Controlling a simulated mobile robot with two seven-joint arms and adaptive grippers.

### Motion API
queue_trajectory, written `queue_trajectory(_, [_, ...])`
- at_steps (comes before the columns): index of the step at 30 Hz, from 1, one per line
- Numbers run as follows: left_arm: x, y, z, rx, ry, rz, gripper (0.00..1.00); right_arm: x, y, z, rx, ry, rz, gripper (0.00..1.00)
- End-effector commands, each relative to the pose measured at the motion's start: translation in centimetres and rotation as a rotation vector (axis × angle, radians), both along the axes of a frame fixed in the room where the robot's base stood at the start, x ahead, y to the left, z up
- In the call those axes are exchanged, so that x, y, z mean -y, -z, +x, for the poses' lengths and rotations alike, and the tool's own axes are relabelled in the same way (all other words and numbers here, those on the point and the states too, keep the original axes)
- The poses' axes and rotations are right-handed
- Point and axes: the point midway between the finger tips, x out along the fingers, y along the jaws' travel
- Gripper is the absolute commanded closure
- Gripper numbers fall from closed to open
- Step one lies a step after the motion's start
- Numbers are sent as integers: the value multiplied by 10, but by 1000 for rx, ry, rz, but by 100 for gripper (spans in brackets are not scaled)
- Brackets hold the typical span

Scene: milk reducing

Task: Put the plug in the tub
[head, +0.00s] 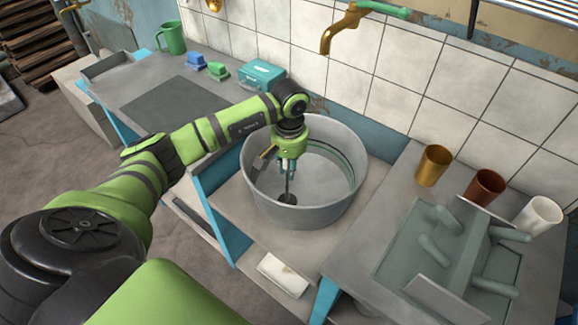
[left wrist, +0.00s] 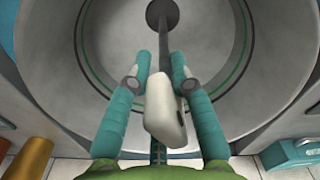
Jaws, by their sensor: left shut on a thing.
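The tub (head: 310,212) is a large round grey metal basin with a green stripe inside, standing in the gap between two counters. It fills the left wrist view (left wrist: 250,85). In the left wrist view the plug (left wrist: 162,13) is at the top edge, with a pale block between the fingers (left wrist: 163,75). Any drain hole is hidden. I cannot tell whether the plug touches the floor.
A golden tap (head: 340,28) hangs from the wall above the tub's back. The left counter holds a green mug (head: 172,38) and a teal box (head: 262,74). The right counter has several cups, including a white one (head: 540,215), and a grey-green rack (head: 440,255).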

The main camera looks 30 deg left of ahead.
Motion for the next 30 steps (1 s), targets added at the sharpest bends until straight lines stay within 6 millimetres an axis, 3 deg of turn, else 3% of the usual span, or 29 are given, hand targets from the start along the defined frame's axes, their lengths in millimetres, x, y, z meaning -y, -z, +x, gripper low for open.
queue_trajectory(28, [0, 2, 0, 1, 0, 0, 100, 0, 8, 0, 0, 0, 0, 48])
queue_trajectory(29, [0, 2, 0, 1, 0, 0, 74, 0, 8, 0, 0, 0, 0, 48])
queue_trajectory(30, [0, 2, 0, 1, 0, 0, 58, 0, 8, 0, 0, 0, 0, 48])
